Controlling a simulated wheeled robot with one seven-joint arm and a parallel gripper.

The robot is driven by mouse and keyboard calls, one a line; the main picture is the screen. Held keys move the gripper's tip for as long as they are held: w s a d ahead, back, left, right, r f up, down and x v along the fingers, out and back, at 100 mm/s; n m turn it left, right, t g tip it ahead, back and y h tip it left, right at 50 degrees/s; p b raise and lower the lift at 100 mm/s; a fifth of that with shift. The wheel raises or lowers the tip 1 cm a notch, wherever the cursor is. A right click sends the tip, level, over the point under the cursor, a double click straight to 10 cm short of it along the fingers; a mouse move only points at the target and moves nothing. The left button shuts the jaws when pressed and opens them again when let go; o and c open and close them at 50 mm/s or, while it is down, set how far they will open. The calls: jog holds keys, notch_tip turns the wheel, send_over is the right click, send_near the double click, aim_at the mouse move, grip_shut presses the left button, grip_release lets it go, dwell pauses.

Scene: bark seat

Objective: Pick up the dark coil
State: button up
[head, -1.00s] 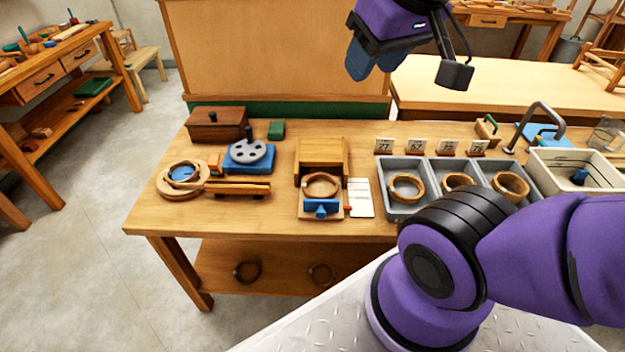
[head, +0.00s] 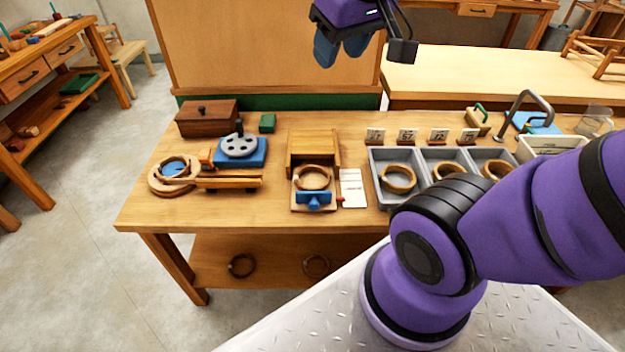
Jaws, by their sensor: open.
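Two dark brown ring-shaped coils lie on the lower shelf (head: 215,285) of the workbench, a left one (head: 242,265) and a right one (head: 316,266). The left one looks slightly darker, but both are in shade and I cannot tell for certain which is the dark coil. My gripper (head: 341,50) is at the top of the head view, with its blue fingers apart and nothing between them. It is high above the bench and far from the shelf.
The bench top (head: 150,215) overhangs the shelf. On it stand a brown box (head: 207,119), a wooden jig with a blue clamp (head: 314,199) and a grey tray (head: 396,208) holding lighter coils. Open floor (head: 90,250) lies at the left.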

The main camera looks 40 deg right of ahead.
jog(key=w+d+f+g, duration=0.1)
jog(key=w+d+f, duration=0.1)
jog(key=w+f, duration=0.65)
jog(key=n+g, duration=0.3)
jog(key=g, duration=0.1)
send_over(301, 184)
notch_tip(301, 184, down, 31)
jog(key=shift+s+a+f, duration=0.1)
jog(key=shift+s+f, duration=0.1)
jog(key=shift+f, duration=1.3)
jog(key=shift+s+a+f, duration=0.1)
jog(key=shift+s+f, duration=0.05)
jog(key=shift+f, duration=1.35)
jog(key=shift+w+d+f, duration=0.1)
jog(key=shift+f, duration=1.2)
jog(key=shift+w+d+f, duration=0.1)
jog(key=shift+f, duration=1.15)
grip_shut()
